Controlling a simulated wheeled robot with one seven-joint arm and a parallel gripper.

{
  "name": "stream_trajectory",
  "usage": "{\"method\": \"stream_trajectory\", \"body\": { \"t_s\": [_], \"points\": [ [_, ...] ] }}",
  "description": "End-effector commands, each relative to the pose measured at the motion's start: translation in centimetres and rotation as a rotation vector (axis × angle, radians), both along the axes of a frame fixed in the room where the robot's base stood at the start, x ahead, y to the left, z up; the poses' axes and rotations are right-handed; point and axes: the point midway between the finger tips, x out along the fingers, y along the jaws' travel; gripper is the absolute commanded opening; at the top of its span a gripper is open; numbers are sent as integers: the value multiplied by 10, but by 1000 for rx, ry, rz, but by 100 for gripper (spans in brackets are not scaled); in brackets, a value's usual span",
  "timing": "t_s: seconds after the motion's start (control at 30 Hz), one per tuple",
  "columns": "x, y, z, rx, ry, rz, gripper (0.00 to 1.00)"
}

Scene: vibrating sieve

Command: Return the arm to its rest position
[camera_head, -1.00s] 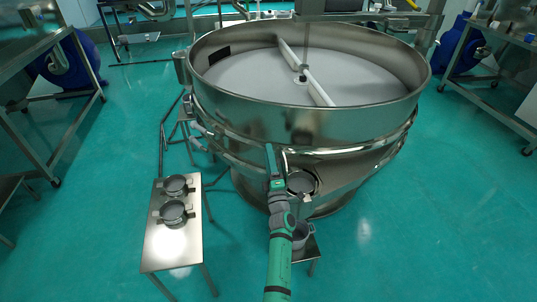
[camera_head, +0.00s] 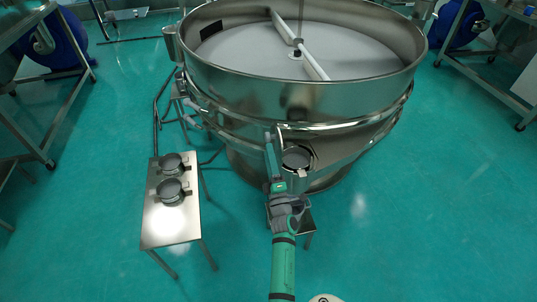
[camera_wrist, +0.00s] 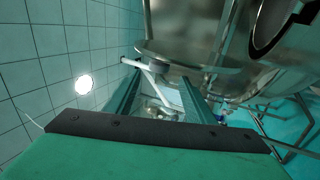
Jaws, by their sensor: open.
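My gripper (camera_head: 271,145) is at the far end of my green arm, in front of the big steel sieve (camera_head: 300,107). It is beside the left of the sieve's outlet spout (camera_head: 297,157); I cannot tell whether it touches anything. In the wrist view my gripper (camera_wrist: 160,88) shows two green fingers standing apart with nothing held between them. The steel wall of the sieve (camera_wrist: 185,45) fills the upper middle of that view.
A small steel table (camera_head: 170,228) stands left with two round pans, a rear one (camera_head: 171,163) and a front one (camera_head: 171,192). A low stand (camera_head: 309,226) is under the spout, partly hidden by my arm. Open floor (camera_head: 400,220) lies to the right.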

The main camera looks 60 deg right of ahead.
Motion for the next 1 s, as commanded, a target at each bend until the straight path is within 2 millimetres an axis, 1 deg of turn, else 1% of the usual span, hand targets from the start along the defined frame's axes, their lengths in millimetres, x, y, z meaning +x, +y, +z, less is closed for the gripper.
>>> {"method": "stream_trajectory", "body": {
  "t_s": [0.33, 0.4, 0.47, 0.57, 0.6, 0.67, 0.7, 0.77, 0.8, 0.87, 0.9, 0.97, 1.0],
  "points": [
    [0, 0, 0, 0, 0, 1, 49],
    [1, 5, -3, 7, -1, 8, 49],
    [2, 15, -8, 21, -6, 24, 49],
    [4, 47, -24, 68, -17, 72, 49],
    [4, 64, -31, 93, -26, 99, 49],
    [3, 91, -42, 138, -38, 140, 49],
    [2, 110, -49, 169, -46, 170, 49],
    [0, 138, -58, 217, -60, 213, 49],
    [-2, 156, -64, 252, -70, 241, 49],
    [-6, 183, -71, 304, -80, 283, 49],
    [-10, 201, -76, 338, -88, 311, 49],
    [-16, 228, -82, 392, -98, 351, 49],
    [-21, 245, -85, 430, -105, 377, 49]
  ]
}}
